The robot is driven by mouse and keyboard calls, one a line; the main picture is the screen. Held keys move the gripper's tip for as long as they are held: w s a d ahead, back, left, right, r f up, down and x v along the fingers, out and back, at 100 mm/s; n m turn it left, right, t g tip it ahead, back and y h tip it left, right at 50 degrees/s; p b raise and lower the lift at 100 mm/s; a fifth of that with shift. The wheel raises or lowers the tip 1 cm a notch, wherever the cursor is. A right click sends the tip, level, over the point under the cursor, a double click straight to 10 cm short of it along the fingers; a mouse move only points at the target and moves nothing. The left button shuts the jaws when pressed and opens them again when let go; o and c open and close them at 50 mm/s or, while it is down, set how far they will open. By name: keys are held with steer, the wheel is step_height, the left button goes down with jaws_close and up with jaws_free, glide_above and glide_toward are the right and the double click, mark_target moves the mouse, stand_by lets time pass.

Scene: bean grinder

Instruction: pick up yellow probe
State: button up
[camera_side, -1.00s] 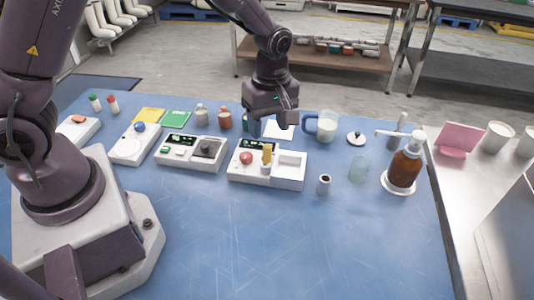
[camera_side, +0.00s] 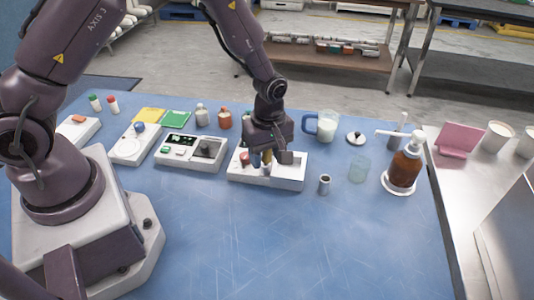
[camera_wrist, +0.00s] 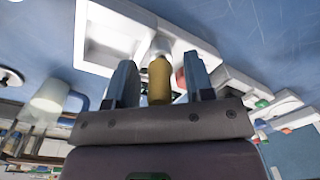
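The yellow probe (camera_side: 267,158) stands upright on the white device (camera_side: 288,183) in the middle of the blue table. In the wrist view, the yellow probe (camera_wrist: 159,80) is between the two fingers, with its pale lower end at the device. My gripper (camera_wrist: 159,73) is open, with a finger on each side of the probe and a visible gap to each. In the side view, my gripper (camera_side: 269,158) is low over the device and partly hides the probe.
A red knob (camera_wrist: 181,78) sits on the device close beside one finger. A second white device (camera_side: 190,153) is to the left. A small metal cup (camera_side: 324,184) and a jug (camera_side: 326,125) are to the right. The front table is clear.

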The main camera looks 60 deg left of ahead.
jaws_close()
steer(key=shift+r, duration=0.1)
